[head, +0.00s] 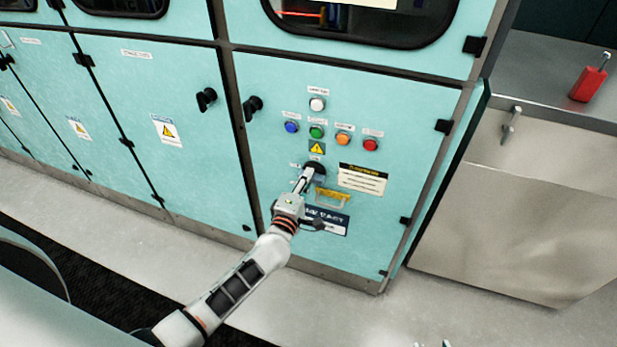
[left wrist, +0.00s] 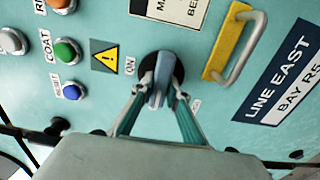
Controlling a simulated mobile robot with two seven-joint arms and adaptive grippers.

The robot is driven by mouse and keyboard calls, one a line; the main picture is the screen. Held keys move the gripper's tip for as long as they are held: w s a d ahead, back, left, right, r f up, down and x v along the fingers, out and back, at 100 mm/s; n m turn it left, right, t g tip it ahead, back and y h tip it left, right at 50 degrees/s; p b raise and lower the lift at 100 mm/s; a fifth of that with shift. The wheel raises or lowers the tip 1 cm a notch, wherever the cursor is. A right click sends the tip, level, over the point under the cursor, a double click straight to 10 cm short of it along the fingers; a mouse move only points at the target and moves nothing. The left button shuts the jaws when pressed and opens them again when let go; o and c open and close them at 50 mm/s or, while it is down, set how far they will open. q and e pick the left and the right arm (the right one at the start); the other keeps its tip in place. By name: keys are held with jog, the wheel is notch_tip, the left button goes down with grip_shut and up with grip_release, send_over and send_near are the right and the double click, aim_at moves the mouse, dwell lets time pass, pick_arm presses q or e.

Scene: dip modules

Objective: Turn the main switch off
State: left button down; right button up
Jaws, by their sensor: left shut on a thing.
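The main switch (left wrist: 158,84) is a grey rotary handle on a dark round base, set in the teal cabinet door. It also shows in the head view (head: 315,170), mostly covered by my gripper. My left gripper (head: 307,181) is shut on the switch handle, with one finger on each side of it in the left wrist view (left wrist: 161,95). A small ON label (left wrist: 130,66) sits beside the dark base; another small label across from it is too small to read. Pale tips at the bottom edge of the head view may be my right gripper (head: 432,344).
A yellow-backed metal handle (head: 331,197) is close beside the switch. Above are a white, blue, green, orange and red button (head: 371,144) and a yellow warning sign (head: 317,148). A dark LINE EAST plate (head: 325,219) is below. A steel counter (head: 540,90) stands right.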

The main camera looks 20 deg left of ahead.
dwell(0.4)
pick_arm(q)
jog(key=c, duration=2)
grip_release()
jog(key=shift+o, duration=0.2)
jog(key=s, duration=1.2)
jog(key=shift+a, duration=0.2)
